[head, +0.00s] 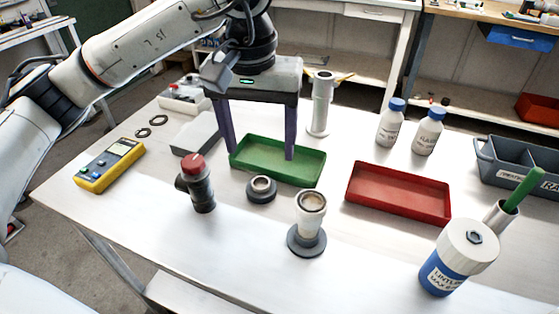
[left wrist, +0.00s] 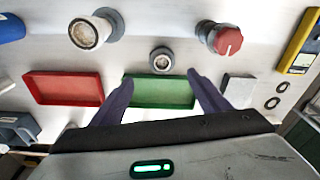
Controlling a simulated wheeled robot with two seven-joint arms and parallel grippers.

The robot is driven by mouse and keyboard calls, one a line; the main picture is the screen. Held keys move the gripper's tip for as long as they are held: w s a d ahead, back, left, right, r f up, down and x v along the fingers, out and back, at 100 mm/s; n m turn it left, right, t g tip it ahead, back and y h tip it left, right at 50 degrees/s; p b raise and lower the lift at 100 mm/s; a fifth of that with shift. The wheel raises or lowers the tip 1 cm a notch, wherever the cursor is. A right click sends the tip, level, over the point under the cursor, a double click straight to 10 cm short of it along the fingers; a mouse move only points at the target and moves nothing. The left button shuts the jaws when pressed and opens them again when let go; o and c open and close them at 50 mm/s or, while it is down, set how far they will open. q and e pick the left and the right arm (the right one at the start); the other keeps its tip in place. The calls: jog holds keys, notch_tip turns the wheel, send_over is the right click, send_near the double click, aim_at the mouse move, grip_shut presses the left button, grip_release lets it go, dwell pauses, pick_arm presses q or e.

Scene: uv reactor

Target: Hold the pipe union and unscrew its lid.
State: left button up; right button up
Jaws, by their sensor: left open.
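The pipe union (head: 203,194) appears to be the dark upright fitting with a side branch and a red lid (head: 192,166), standing on the white table left of centre. The red lid also shows in the left wrist view (left wrist: 228,40), with a pale line across it. My left gripper (head: 260,156) points down, open and empty, above the green tray, behind and to the right of the pipe union. Its two purple fingers are apart and also show in the left wrist view (left wrist: 153,84). My right gripper is not in view.
Near the union are the green tray (head: 305,174), a dark ring fitting (head: 262,193), a pale flanged tube (head: 309,222) and a yellow meter (head: 110,165). A red tray (head: 400,196), blue-capped bottles (head: 390,126) and a blue-white jar (head: 445,270) stand right. The front left tabletop is clear.

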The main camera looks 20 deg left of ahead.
aim_at(261, 182)
pick_arm(q)
notch_tip(261, 182, down, 4)
jog(key=shift+a+r, duration=0.1)
jog(key=shift+r, duration=0.05)
jog(key=f, duration=0.5)
jog(key=shift+w+a+f, duration=0.15)
jog(key=shift+w+a, duration=0.15)
jog(key=shift+a, duration=0.05)
jog(key=shift+w+f, duration=0.1)
jog(key=shift+f, duration=0.35)
jog(key=c, duration=1.2)
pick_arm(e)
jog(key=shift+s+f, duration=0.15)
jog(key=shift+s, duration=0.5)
